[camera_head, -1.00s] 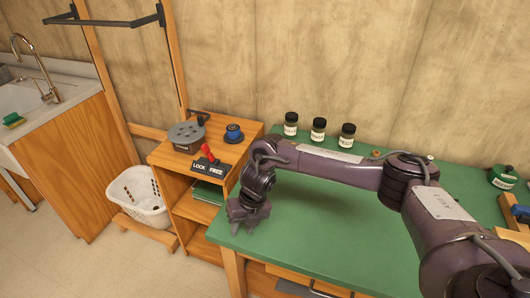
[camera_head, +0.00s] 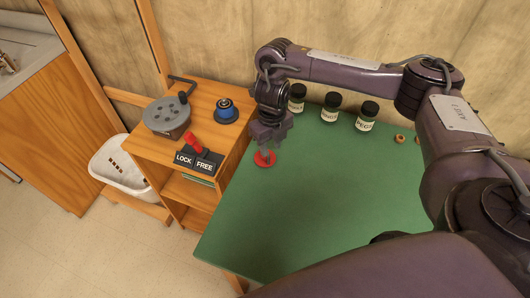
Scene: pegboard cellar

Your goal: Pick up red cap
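The red cap (camera_head: 264,160) is a small flat red disc on the green table, near its left edge, in the head view. My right gripper (camera_head: 267,147) points down right over the cap, with its fingertips at the cap's middle. The fingers hide part of the cap, and the gap between them is too small to make out. I cannot tell whether they touch it or hold it. My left gripper is not in view.
Several dark-lidded jars (camera_head: 331,107) stand along the back of the green table (camera_head: 310,210). A wooden shelf unit (camera_head: 155,152) at left carries a grey round device (camera_head: 167,115), a blue spool (camera_head: 226,110) and a red lever (camera_head: 194,144) on a LOCK/FREE plate. The table front is clear.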

